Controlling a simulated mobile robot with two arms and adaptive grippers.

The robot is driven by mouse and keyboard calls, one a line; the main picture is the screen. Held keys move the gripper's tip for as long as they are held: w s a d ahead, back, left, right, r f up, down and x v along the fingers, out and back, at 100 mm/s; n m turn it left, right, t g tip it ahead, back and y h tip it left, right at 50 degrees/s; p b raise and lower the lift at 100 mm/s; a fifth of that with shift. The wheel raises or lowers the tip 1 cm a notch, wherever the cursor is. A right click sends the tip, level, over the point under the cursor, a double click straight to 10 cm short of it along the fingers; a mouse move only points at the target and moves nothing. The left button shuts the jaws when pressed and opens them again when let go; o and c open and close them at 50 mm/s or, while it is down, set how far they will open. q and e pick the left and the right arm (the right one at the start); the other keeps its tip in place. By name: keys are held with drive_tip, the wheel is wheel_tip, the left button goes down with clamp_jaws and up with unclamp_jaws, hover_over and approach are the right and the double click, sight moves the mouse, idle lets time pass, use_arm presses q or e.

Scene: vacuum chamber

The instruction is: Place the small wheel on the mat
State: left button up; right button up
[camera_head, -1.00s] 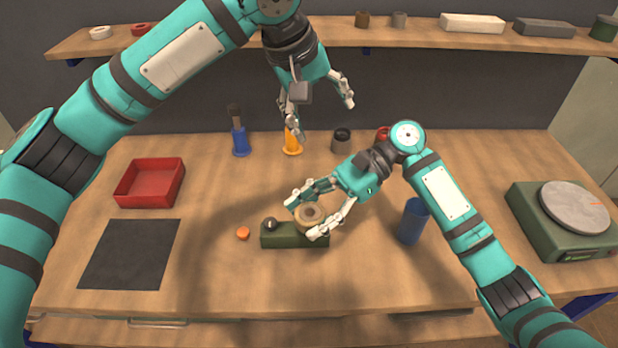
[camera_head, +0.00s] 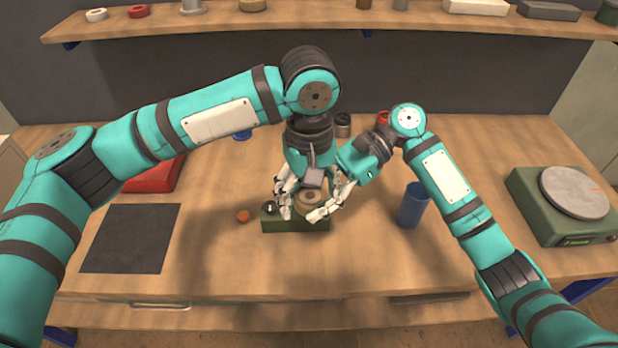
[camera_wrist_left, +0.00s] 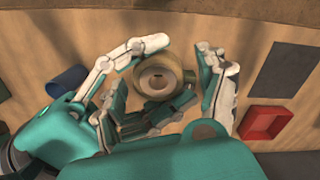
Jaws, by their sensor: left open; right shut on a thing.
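The small wheel (camera_head: 312,197), a tan ring with a central hole, sits at the green block (camera_head: 295,226) on the table; it also shows in the left wrist view (camera_wrist_left: 158,76). My right gripper (camera_head: 299,204) is shut on the wheel from the right. My left gripper (camera_head: 308,192) points down over the wheel, open, with its fingers around it. Fingers of both grippers overlap, so their contact with the wheel is partly hidden. The dark mat (camera_head: 130,239) lies bare at the table's left; it also shows in the left wrist view (camera_wrist_left: 280,66).
A dark round knob (camera_head: 268,208) is on the block's left end, with an orange piece (camera_head: 243,216) beside it. A blue cup (camera_head: 413,206) stands right. A red tray (camera_head: 155,178) is partly behind my left arm. A scale (camera_head: 565,205) stands far right. Table between mat and block is mostly clear.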

use_arm(q)
drive_tip(key=shift+f, duration=0.15)
drive_tip(key=shift+c, duration=0.2)
drive_tip(key=c, duration=1.4)
use_arm(e)
drive_tip(key=o, duration=1.6)
drive_tip(key=shift+c, duration=0.2)
